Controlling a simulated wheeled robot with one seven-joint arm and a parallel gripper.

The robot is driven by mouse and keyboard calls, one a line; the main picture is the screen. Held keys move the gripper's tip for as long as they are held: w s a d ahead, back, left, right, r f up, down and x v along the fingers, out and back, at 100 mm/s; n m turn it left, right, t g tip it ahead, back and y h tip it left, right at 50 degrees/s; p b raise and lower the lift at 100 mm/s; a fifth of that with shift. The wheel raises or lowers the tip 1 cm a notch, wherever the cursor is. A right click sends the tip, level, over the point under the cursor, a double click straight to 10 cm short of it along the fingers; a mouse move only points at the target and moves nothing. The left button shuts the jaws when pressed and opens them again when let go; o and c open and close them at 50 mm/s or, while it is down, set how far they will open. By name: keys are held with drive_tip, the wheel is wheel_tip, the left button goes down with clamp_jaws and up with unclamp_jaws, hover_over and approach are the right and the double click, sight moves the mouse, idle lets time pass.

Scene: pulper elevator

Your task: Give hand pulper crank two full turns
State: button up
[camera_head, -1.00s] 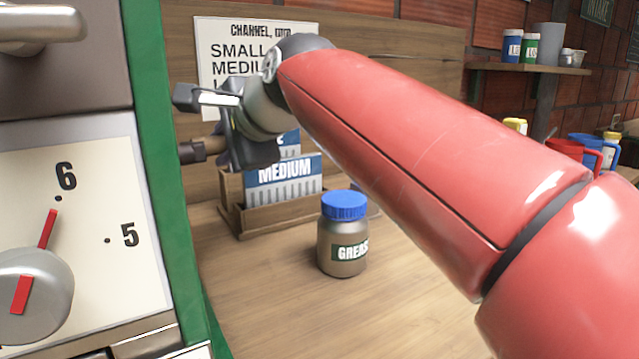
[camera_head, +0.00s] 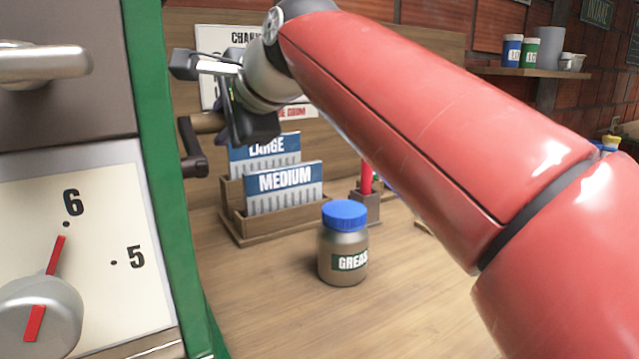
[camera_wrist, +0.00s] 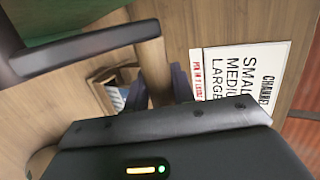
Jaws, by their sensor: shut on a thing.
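The hand crank's dark arm (camera_head: 190,148) stands out from the right side of the green-edged machine (camera_head: 160,180), angled up from its hub. Its light wooden handle (camera_head: 207,123) sits at the upper end of the arm. My gripper (camera_head: 228,122) is shut on that handle, reaching it from the right. In the wrist view the dark crank arm (camera_wrist: 80,52) crosses the upper left. The wooden handle (camera_wrist: 153,68) runs down from its end between my gripper's fingers (camera_wrist: 158,88). The fingertips are partly hidden by the gripper body.
A grease jar (camera_head: 343,260) with a blue lid stands on the wooden bench. Behind it is a wooden rack (camera_head: 270,226) with LARGE and MEDIUM cards. The machine's dial (camera_head: 40,300) points near 6. The bench right of the jar is partly hidden by my arm.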

drive_tip(key=shift+s+d+r, duration=0.15)
drive_tip(key=shift+s+r, duration=0.05)
drive_tip(key=shift+r, duration=0.4)
drive_tip(key=shift+s+d+r, duration=0.15)
drive_tip(key=shift+s+r, duration=0.05)
drive_tip(key=shift+r, duration=0.4)
drive_tip(key=shift+s+r, duration=0.1)
drive_tip(key=shift+r, duration=0.05)
drive_tip(key=shift+s+d+r, duration=0.35)
drive_tip(key=shift+s+r, duration=0.15)
drive_tip(key=shift+r, duration=0.1)
drive_tip(key=shift+s+d+r, duration=0.3)
drive_tip(key=shift+s+r, duration=0.2)
drive_tip(key=shift+r, duration=0.05)
drive_tip(key=shift+s+d+r, duration=0.1)
drive_tip(key=shift+s+d+r, duration=0.3)
drive_tip(key=shift+s+d, duration=0.1)
drive_tip(key=shift+s, duration=0.3)
drive_tip(key=shift+s+d+r, duration=0.25)
drive_tip(key=shift+s+d, duration=0.15)
drive_tip(key=shift+s, duration=0.25)
drive_tip(key=shift+s, duration=0.1)
